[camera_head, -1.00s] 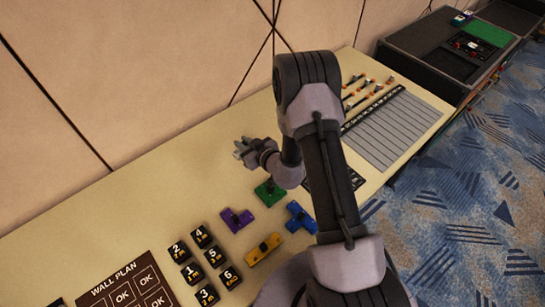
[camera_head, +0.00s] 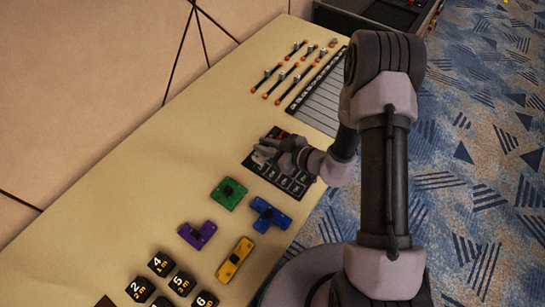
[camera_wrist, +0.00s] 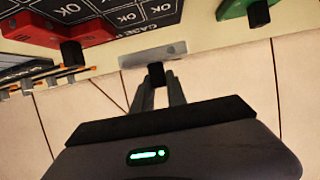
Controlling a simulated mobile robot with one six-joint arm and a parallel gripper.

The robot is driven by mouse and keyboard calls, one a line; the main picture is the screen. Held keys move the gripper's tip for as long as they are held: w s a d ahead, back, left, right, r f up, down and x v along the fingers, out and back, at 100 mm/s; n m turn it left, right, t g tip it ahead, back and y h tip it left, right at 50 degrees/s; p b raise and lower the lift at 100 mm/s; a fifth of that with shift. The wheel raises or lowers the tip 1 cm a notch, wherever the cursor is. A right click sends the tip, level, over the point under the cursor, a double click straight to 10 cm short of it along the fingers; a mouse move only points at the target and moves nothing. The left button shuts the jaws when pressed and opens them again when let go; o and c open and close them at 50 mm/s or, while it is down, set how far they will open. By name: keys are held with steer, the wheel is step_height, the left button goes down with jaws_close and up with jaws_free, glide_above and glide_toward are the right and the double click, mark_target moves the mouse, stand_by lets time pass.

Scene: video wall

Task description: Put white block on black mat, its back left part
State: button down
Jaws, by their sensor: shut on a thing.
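The white block (camera_wrist: 153,54) is a pale, flat bar with a black knob (camera_wrist: 156,73) in the wrist view. My gripper (camera_wrist: 157,82) is shut on that knob. The black mat (camera_head: 298,186) has a grid of cells marked OK and also shows at the top of the wrist view (camera_wrist: 125,17). In the head view my gripper (camera_head: 262,156) is at the mat's back left part; the block is hard to make out there. In the wrist view the block appears along the mat's edge; its height above the table is unclear.
A red block (camera_wrist: 58,28) with a black knob lies at the mat. Several numbered black tiles (camera_head: 160,264) stand nearer. Slim bars (camera_head: 280,84) lie beyond.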

step_height(320, 180, down, 5)
steer(key=shift+f+b, duration=0.1)
steer(key=shift+b, duration=0.9)
steer(key=shift+r, duration=0.2)
steer(key=c, duration=1.3)
jaws_free()
steer(key=shift+f, duration=0.15)
steer(key=shift+c, duration=0.2)
